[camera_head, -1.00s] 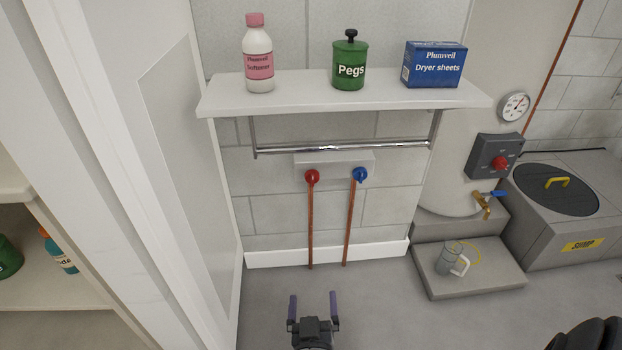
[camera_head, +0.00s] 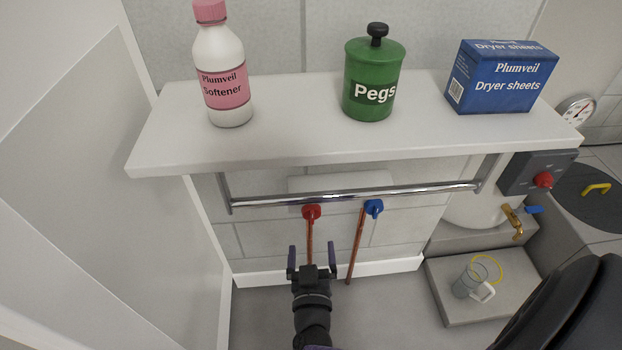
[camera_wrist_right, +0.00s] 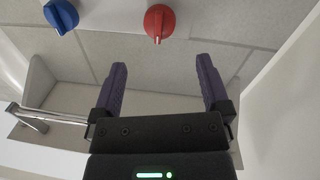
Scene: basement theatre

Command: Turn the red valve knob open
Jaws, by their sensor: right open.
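The red valve knob (camera_head: 311,212) is on the wall under the shelf, at the top of a copper pipe. In the right wrist view the red knob (camera_wrist_right: 159,22) lies ahead of the fingertips, between their lines and apart from them. My right gripper (camera_head: 313,256) is open and empty, below the knob in the head view. Its two purple fingers also show in the right wrist view (camera_wrist_right: 160,78). My left gripper is not in view.
A blue knob (camera_head: 373,208) sits to the right of the red one. A chrome rail (camera_head: 350,195) runs just above under the white shelf (camera_head: 300,146), which holds a softener bottle (camera_head: 222,70), a green pegs tin (camera_head: 373,80) and a dryer sheets box (camera_head: 500,80).

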